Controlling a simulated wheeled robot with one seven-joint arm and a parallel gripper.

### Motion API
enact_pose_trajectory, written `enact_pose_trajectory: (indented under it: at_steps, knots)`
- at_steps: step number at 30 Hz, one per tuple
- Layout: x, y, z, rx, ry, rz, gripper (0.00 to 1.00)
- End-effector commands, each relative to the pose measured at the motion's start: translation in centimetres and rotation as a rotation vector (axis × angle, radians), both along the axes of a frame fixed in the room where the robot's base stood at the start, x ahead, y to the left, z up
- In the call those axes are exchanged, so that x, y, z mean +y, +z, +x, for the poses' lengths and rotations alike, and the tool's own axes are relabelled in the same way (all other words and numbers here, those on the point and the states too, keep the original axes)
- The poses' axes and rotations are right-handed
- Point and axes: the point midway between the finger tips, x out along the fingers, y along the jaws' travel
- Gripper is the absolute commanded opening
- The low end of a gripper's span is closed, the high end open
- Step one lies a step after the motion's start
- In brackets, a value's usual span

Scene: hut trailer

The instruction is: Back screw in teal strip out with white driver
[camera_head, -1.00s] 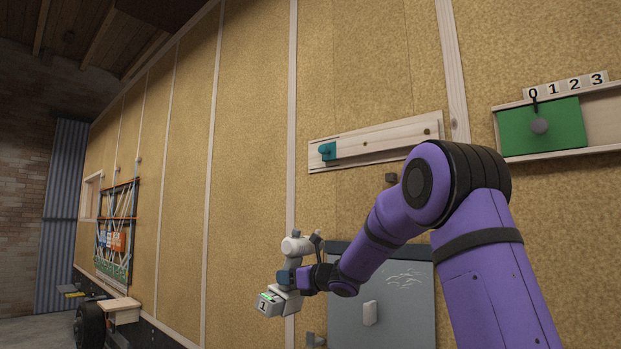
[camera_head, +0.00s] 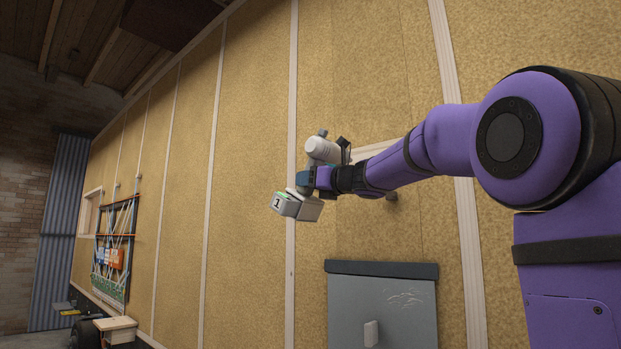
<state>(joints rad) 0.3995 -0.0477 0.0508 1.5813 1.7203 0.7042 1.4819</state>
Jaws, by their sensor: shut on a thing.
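My gripper (camera_head: 318,180) is shut on the white driver (camera_head: 323,150), held out in front of the tan wall. The driver has a pale rounded body at the top and a block below with a "1" and a green mark on its end. My arm and the driver cover most of the wooden board (camera_head: 376,152), so the teal strip and its screw are hidden in the present view.
A grey panel (camera_head: 383,300) with a dark top edge and a white handle is on the wall below my arm. A rack with coloured cords (camera_head: 116,245) hangs far left. A wooden step (camera_head: 115,328) sticks out at lower left.

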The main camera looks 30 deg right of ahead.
Motion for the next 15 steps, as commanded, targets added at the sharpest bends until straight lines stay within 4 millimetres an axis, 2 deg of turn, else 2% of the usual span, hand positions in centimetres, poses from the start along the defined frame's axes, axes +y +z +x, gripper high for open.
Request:
enact_pose_trajectory:
  at_steps: [3, 15]
  knots:
    - [0.07, 0.96, -0.57, -0.010, -0.003, 0.002, 0.00]
    - [0.07, 1.05, -0.67, -0.010, -0.004, 0.003, 0.00]
